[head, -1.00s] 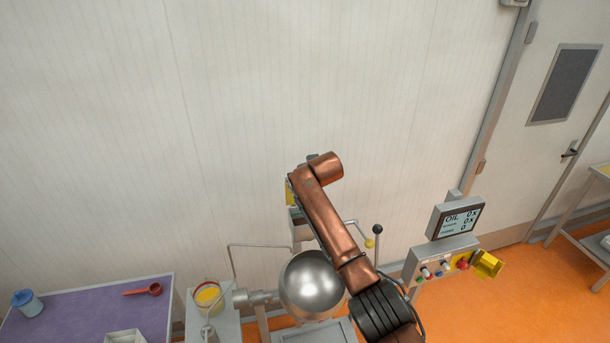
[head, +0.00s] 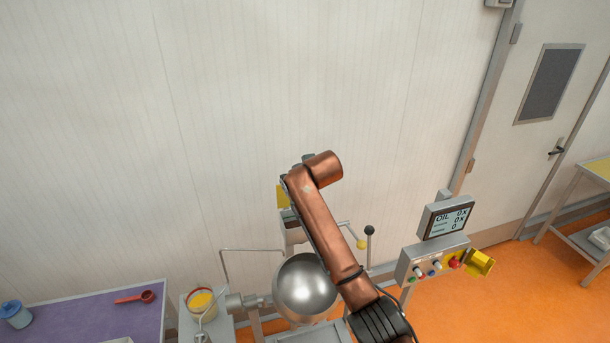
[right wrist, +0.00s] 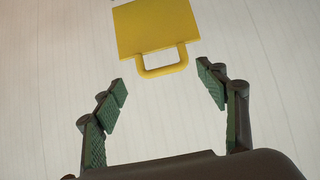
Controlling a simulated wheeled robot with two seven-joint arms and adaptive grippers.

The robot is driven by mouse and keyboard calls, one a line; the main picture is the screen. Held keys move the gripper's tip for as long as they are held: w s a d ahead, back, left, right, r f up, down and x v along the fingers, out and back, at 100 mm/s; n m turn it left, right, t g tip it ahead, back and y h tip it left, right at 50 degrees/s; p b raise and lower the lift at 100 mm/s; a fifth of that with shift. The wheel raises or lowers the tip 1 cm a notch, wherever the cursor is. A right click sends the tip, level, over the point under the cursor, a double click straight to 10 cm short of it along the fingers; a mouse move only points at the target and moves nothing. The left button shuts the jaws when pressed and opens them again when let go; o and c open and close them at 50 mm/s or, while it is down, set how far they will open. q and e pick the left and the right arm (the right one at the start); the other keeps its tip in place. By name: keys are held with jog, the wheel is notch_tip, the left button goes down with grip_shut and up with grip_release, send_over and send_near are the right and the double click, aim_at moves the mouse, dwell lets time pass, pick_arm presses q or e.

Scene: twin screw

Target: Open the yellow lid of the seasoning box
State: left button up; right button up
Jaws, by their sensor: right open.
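The yellow lid (head: 283,196) shows as a yellow plate against the wall, partly behind my right arm in the head view. It seems to stand up above the grey box (head: 293,232). In the right wrist view the lid (right wrist: 156,27) is a flat yellow panel with a looped handle (right wrist: 162,68) on its near edge. My right gripper (right wrist: 163,84) is open, its green-padded fingers apart. The handle lies just beyond and between the fingertips, with no contact visible. The fingers are hidden in the head view. My left gripper is in neither view.
A steel ball-shaped vessel (head: 305,286) stands below my right arm. A black-knobbed lever (head: 370,232) and a control panel with a screen (head: 445,220) stand to the right. A purple table (head: 85,316) with a red scoop (head: 137,297) is at left.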

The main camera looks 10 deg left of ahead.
jog(key=v, duration=0.6)
jog(key=shift+s+r, duration=0.1)
